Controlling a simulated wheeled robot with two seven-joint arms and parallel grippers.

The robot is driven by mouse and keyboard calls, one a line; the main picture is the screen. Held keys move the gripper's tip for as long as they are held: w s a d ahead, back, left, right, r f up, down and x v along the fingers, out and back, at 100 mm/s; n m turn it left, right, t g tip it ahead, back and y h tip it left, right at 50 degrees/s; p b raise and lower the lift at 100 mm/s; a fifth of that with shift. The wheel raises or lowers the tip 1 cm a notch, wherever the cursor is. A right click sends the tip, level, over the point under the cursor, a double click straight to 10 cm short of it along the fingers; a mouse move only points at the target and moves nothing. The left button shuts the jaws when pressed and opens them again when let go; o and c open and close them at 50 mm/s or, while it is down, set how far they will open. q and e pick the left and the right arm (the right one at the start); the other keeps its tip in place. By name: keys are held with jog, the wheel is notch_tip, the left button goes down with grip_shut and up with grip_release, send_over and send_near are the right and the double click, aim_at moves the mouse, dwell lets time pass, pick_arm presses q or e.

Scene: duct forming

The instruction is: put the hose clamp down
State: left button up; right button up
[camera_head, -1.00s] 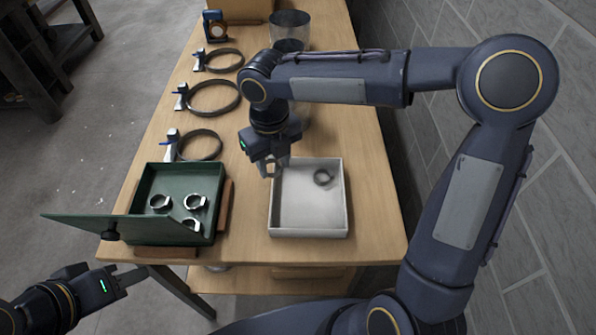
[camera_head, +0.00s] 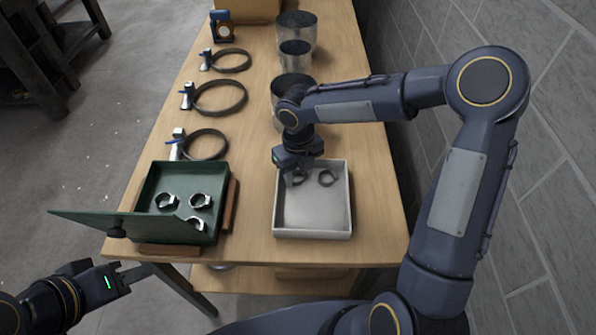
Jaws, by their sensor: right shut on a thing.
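My right gripper (camera_head: 297,176) is low over the back left part of the white tray (camera_head: 313,236). It is shut on a small dark hose clamp (camera_head: 300,181), partly hidden by the fingers; I cannot tell whether the clamp touches the tray floor.
A green box (camera_head: 178,236) with its lid swung out to the left holds several small clamps (camera_head: 201,201). Larger ring clamps (camera_head: 220,98) lie along the table's left side. Metal cylinders (camera_head: 296,54) stand at the back. A block wall is at the right.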

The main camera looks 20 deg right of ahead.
jog(key=shift+f, duration=0.2)
jog(key=o, duration=0.7)
jog(key=shift+r, duration=0.1)
